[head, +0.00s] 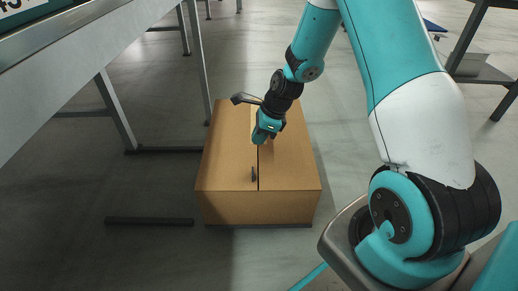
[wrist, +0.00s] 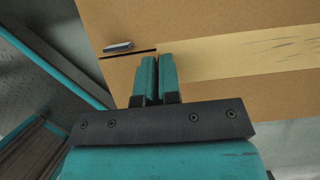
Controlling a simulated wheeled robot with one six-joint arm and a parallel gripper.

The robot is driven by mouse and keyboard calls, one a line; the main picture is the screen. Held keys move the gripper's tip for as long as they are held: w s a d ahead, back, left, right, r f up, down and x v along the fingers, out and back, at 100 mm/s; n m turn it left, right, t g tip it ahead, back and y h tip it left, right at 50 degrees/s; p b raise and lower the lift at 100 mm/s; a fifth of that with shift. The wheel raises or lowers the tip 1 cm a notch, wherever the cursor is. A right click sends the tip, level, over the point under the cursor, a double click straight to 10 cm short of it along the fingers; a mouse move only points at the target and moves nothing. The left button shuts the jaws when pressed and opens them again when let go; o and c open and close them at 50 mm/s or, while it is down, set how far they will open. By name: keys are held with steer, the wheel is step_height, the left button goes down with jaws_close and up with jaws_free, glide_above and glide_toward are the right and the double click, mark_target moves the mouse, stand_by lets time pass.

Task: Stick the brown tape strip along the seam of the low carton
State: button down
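The low carton (head: 228,175) is a closed brown box on the floor, with a dark seam (head: 258,172) down the middle of its top. My gripper (head: 261,141) is at the carton's top, over the seam line. In the wrist view my gripper (wrist: 157,62) has its two teal fingers close together with only a thin gap. The pale brown tape strip (wrist: 240,52) runs from the fingertips to the right along the seam line and looks flat on the cardboard. Left of the fingertips the dark seam (wrist: 128,53) is bare. I cannot tell whether the fingers pinch the strip's end.
A small grey piece (wrist: 118,46) sits on the carton beside the bare seam; it also shows in the head view (head: 253,174). A grey conveyor frame (head: 120,115) stands on the left, with legs close to the carton. The floor (head: 345,140) right of the carton is clear.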

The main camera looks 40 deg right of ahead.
mark_target(255, 161)
steer(key=shift+f+b, duration=3.2)
steer(key=shift+b, duration=0.7)
steer(key=shift+f, duration=0.4)
steer(key=c, duration=1.2)
jaws_free()
steer(key=shift+c, duration=0.2)
